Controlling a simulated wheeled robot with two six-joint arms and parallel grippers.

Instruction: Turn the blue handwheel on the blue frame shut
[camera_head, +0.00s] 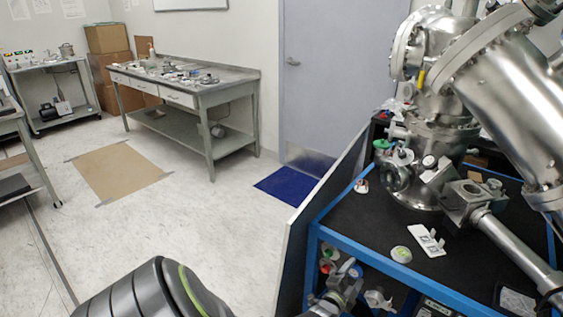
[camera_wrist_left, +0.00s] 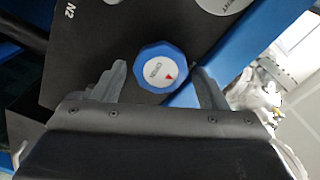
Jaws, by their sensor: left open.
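The blue handwheel (camera_wrist_left: 163,67) shows in the left wrist view. It has a faceted blue rim and a white face with a red triangle and small lettering. It sits at a dark panel (camera_wrist_left: 95,45) marked N2. My left gripper (camera_wrist_left: 159,70) is open, with one finger on each side of the wheel. Contact between fingers and wheel cannot be made out. The blue frame (camera_wrist_left: 225,68) runs beside the wheel; in the head view the blue frame (camera_head: 312,262) carries a black top. The wheel cannot be made out in the head view. My right gripper is out of view.
Steel vacuum chambers (camera_head: 437,145) stand on the frame's black top (camera_head: 365,230). A grey side panel (camera_head: 300,245) edges the frame. A workbench (camera_head: 230,83) with small parts stands at the back. The floor between holds a brown mat (camera_head: 118,172) and a blue mat (camera_head: 286,186).

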